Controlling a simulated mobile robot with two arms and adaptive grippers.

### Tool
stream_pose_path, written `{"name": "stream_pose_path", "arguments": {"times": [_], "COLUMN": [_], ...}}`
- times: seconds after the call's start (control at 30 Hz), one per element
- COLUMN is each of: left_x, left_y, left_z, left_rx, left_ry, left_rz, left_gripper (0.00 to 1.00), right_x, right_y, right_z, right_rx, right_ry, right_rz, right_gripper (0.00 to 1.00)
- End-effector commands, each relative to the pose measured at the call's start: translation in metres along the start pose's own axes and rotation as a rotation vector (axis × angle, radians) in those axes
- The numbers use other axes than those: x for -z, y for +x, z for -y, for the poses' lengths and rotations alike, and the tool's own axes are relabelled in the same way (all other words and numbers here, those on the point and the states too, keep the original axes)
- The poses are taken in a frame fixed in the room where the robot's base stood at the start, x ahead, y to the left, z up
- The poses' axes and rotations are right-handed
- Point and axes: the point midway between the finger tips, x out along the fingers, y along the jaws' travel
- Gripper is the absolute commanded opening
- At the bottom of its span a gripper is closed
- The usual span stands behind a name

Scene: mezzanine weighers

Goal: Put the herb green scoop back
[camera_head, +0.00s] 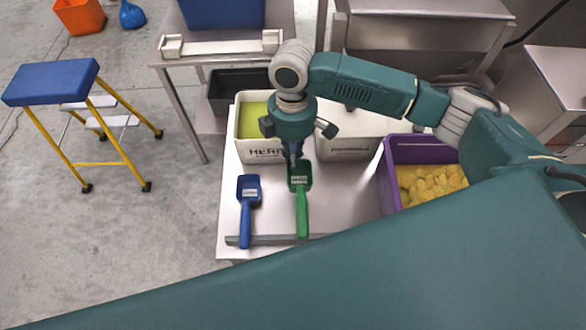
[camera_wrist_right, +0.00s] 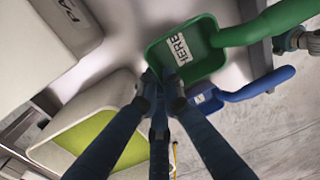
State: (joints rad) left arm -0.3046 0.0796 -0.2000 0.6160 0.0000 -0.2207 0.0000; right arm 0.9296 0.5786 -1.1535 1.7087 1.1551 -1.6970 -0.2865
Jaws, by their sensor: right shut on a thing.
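The herb green scoop (camera_head: 302,213) is on or just above the steel table, its pan toward the cream tubs and its handle toward the grey strip at the front edge. I cannot tell whether it is raised. My right gripper (camera_head: 294,162) points down and is shut on the pan's far rim. The cream herb tub (camera_head: 243,151), with green contents, stands behind and left of the scoop. My left gripper is not in view.
A blue scoop (camera_head: 245,225) lies left of the green one. Another cream tub (camera_head: 345,150) stands behind right, and a purple crate (camera_head: 385,182) with yellow pieces stands right. The grey strip (camera_head: 270,239) runs along the front edge. A blue-topped step stool (camera_head: 55,80) stands left.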

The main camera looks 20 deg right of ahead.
Motion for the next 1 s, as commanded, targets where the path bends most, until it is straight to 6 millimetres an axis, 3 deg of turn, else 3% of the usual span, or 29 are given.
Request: {"name": "stream_pose_path", "arguments": {"times": [0.5, 0.9, 1.0], "left_x": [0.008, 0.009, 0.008], "left_y": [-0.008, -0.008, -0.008], "left_z": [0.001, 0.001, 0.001], "left_rx": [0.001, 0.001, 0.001], "left_ry": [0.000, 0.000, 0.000], "left_rz": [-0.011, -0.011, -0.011], "left_gripper": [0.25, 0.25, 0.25], "right_x": [0.000, 0.000, 0.000], "right_y": [0.061, 0.067, 0.067], "right_z": [-0.006, -0.007, -0.007], "right_rx": [0.001, 0.000, -0.001], "right_ry": [-0.001, -0.002, -0.002], "right_rz": [0.000, -0.001, -0.001], "right_gripper": [0.00, 0.00, 0.24]}}
